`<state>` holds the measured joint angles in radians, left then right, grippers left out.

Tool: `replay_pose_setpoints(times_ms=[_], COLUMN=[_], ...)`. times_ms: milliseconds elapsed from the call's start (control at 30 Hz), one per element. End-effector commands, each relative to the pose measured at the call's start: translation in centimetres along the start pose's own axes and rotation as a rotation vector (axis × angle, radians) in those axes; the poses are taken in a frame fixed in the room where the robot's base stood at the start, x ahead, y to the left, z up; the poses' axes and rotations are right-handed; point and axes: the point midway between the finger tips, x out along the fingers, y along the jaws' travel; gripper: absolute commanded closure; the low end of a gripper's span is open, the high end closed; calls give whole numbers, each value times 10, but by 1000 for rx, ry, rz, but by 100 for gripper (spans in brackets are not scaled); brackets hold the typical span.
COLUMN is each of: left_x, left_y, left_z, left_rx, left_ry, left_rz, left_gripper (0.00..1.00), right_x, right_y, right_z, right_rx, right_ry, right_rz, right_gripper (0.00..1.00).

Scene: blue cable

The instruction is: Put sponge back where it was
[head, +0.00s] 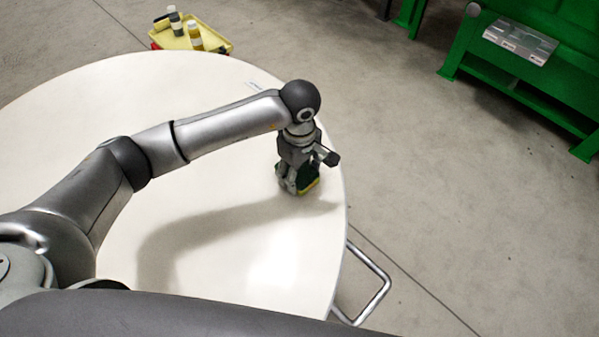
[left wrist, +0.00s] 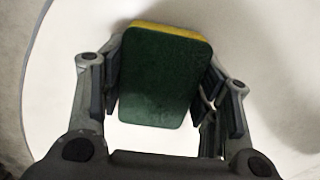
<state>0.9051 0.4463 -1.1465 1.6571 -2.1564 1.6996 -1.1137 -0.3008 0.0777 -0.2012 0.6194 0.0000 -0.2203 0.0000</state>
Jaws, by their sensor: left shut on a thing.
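The sponge (left wrist: 158,78) is green on its broad face with a yellow layer along its far edge. In the left wrist view it lies between the two fingers of my left gripper (left wrist: 160,95), which is shut on it. In the head view the left gripper (head: 297,180) points down near the right edge of the round white table (head: 230,245). The sponge (head: 311,187) shows there as a small green and yellow patch, mostly hidden by the fingers. I cannot tell whether it touches the table. My right gripper is not in view.
The table top is otherwise mostly bare. A metal handle (head: 378,290) sticks out at its right edge. A yellow tray (head: 215,38) with bottles stands beyond the far edge. A green bench (head: 525,75) holding a grey box (head: 520,42) stands at the upper right.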

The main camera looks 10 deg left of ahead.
Motion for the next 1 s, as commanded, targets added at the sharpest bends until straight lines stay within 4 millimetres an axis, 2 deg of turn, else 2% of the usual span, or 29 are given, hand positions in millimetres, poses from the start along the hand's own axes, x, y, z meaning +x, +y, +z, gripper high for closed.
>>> replay_pose_setpoints(times_ms=[233, 267, 400, 800, 900, 1000], left_x=[4, 3, 2, 0, -8, -27], left_y=[0, 0, 0, 0, 1, 2], left_z=[0, 0, 0, 0, 0, 0], left_rx=[1, 1, 0, 0, 0, 1], left_ry=[0, 0, 0, 0, 1, 2], left_rz=[0, 0, 0, -1, 2, 5], left_gripper=[62, 41, 23, 22, 22, 22], right_x=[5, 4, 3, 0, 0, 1], right_y=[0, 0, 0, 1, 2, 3], right_z=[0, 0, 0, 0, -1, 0], right_rx=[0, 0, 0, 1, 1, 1], right_ry=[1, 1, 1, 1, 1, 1], right_rz=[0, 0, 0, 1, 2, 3], right_gripper=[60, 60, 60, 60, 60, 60])
